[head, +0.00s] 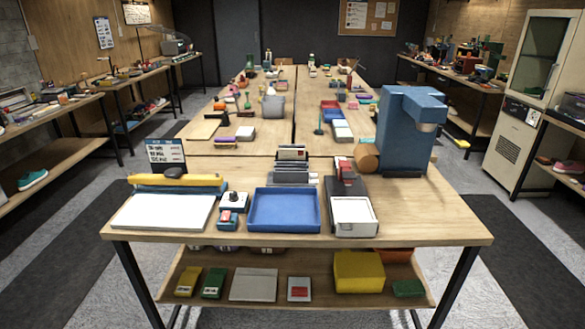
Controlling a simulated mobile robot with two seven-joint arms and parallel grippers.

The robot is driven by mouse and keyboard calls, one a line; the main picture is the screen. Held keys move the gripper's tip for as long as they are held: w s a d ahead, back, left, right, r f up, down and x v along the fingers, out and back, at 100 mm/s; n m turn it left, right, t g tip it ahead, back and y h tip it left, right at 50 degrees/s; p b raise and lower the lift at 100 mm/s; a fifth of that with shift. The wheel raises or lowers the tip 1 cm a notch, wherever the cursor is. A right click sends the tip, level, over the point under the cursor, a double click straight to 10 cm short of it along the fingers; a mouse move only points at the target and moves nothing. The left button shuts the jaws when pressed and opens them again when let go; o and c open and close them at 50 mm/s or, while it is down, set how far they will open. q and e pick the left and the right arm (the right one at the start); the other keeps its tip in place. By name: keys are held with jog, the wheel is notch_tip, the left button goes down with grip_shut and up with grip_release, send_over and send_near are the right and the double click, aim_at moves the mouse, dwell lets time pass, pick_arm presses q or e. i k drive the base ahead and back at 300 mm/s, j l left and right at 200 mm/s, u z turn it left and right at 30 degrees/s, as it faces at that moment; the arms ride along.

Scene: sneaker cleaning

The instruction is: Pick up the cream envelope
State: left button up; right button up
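No thing here can be told for certain as the cream envelope. A dark upright rack (291,178) stands on the near table behind the blue tray, and a pale flat item (292,153) shows at its top; it is too small to tell if this is an envelope. Neither of my grippers is in the head view.
The near table (440,220) also holds a white pad (163,212), a blue tray (284,210), a white-topped box (354,216) and a tall blue machine (407,130). Its right front corner is bare. A lower shelf (320,290) holds several boxes. Dark floor mats (75,235) flank the table.

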aim_at(283, 154)
jog(key=i+j+z, duration=0.25)
jog(key=j+z, duration=0.3)
jog(key=j, duration=0.15)
jog(key=j+z, duration=0.25)
jog(key=j, duration=0.15)
